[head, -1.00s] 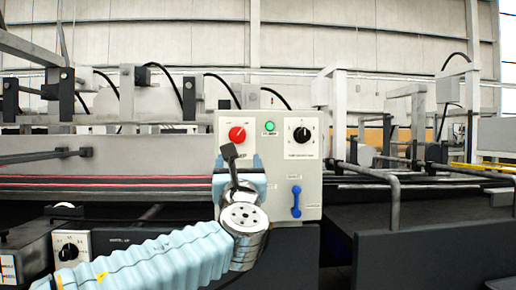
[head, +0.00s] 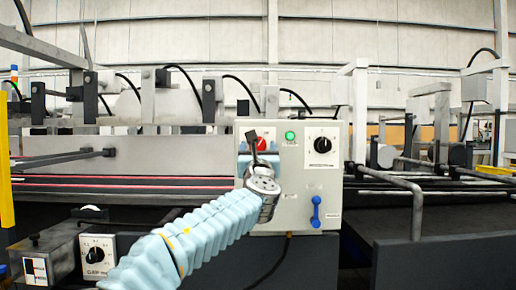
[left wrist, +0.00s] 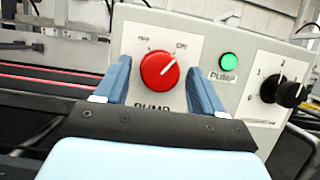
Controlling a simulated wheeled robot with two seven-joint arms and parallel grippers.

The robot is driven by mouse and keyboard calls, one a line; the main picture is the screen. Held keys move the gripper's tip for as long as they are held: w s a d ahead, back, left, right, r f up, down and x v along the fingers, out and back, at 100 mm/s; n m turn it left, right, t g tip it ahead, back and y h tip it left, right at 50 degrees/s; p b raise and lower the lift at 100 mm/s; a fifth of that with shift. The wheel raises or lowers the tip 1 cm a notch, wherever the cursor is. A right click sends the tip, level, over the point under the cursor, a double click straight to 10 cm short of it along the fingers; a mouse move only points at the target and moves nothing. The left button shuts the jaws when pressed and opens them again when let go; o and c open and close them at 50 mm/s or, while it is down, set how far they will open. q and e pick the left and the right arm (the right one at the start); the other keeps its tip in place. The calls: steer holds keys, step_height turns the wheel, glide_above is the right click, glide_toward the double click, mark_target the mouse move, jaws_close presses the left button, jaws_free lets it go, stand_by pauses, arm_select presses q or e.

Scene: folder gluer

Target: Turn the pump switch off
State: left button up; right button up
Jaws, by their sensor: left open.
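The pump switch is a red round knob (left wrist: 160,70) with a white pointer line, on a white plate marked PUMP in the left wrist view. Its pointer is turned up and right, toward the ON mark. In the head view the red knob (head: 262,144) is partly hidden behind my left gripper (head: 256,152). A green pump lamp (left wrist: 229,61) to its right is bright. My left gripper (left wrist: 160,82) is open, its two blue fingers on either side of the knob in the picture; I cannot tell whether they touch it. My right gripper is not in view.
The light grey panel (head: 290,215) also carries a black selector knob (head: 323,145) and a blue lever (head: 316,211). A second black dial (head: 96,254) sits on a box at lower left. Grey bent rails (head: 417,200) stand to the right.

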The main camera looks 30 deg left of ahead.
arm_select(q)
steer(key=c, duration=1)
steer(key=shift+c, duration=0.2)
